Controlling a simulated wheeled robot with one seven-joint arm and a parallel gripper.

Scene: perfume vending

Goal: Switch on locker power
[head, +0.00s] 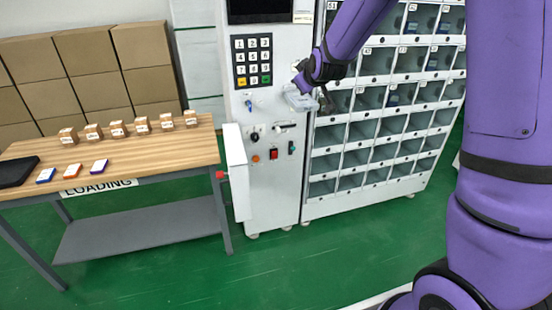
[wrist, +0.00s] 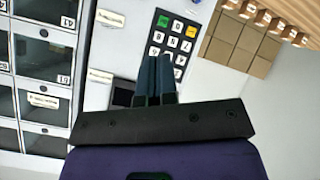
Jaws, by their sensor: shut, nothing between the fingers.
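The locker machine has a white control column (head: 266,195) with a keypad (head: 253,61) near its top. Below the keypad, a red rocker switch (head: 273,154) sits low on the panel, with a round orange button (head: 255,158) to its left and a black knob (head: 254,136) above. I cannot tell which control is the locker power. My gripper (head: 298,101) is above and right of these controls, in front of the column's right edge. In the wrist view my gripper (wrist: 157,62) has its fingers together and empty, with the keypad (wrist: 172,42) behind them. The lower controls are not identifiable there.
A narrow white door (head: 236,172) stands open at the column's left side. Locker compartments (head: 375,130) fill the right. A wooden table (head: 120,158) with small boxes stands left, with stacked cartons (head: 90,70) behind. Green floor in front is clear.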

